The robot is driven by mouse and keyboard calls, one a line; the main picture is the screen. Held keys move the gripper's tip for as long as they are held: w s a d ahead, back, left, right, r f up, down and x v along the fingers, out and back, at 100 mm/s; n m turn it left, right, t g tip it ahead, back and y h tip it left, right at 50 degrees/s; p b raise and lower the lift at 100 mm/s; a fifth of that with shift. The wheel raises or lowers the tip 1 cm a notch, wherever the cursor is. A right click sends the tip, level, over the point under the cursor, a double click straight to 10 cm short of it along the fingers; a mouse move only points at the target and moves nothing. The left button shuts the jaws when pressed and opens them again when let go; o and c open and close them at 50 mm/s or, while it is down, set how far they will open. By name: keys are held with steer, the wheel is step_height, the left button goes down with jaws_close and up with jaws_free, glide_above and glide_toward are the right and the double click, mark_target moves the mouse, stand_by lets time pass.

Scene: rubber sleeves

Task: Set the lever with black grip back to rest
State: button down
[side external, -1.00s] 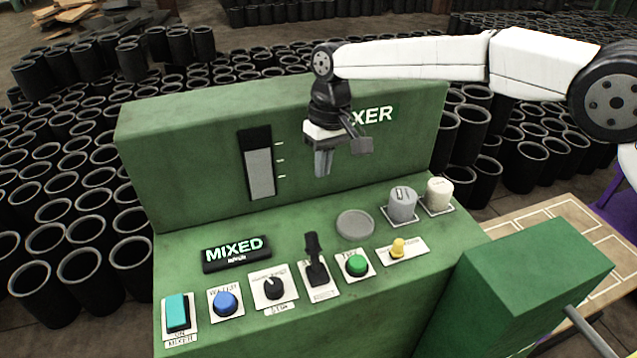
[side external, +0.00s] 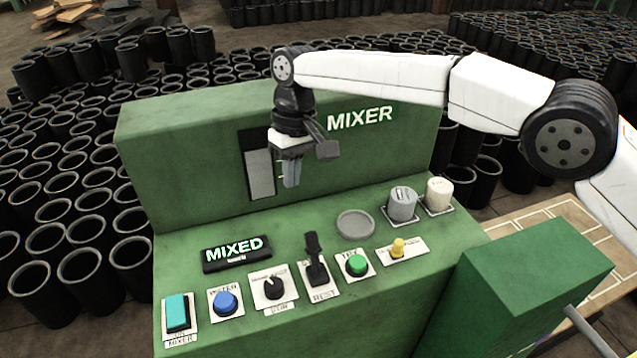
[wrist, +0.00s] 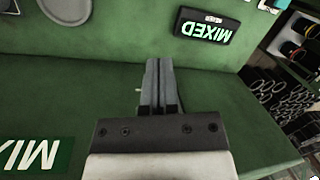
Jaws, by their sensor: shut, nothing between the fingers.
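The lever with black grip (side external: 313,262) stands on its white plate on the green panel, between the black knob and the green button. Its grip points up, away from the "REST" label (side external: 323,295) at the plate's lower edge. My gripper (side external: 291,186) is shut and empty, in the air above and behind the lever, in front of the upright panel. In the wrist view my gripper's fingers (wrist: 157,82) are together with nothing between them. The lever is not in the wrist view.
A "MIXED" display (side external: 236,253) is left of the lever. A blue button (side external: 225,303), black knob (side external: 273,288), green button (side external: 356,265), yellow switch (side external: 398,248), grey disc (side external: 355,224) and grey knob (side external: 402,204) surround it. Black rubber sleeves stand around the machine.

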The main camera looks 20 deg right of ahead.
mark_target(314, 251)
steer(key=shift+f, duration=0.15)
steer(key=f, duration=0.3)
steer(key=s+f, duration=0.1)
steer(key=f, duration=0.2)
steer(key=a+f, duration=0.1)
steer(key=f, duration=0.2)
steer(key=shift+s+a+f, duration=0.1)
steer(key=shift+s+f, duration=0.05)
steer(key=shift+s, duration=0.2)
steer(key=shift+s+d+r, duration=0.25)
steer(key=shift+s, duration=0.25)
steer(key=shift+s+d+r, duration=0.25)
steer(key=shift+s, duration=0.25)
steer(key=shift+s+d+r, duration=0.25)
steer(key=shift+s, duration=0.25)
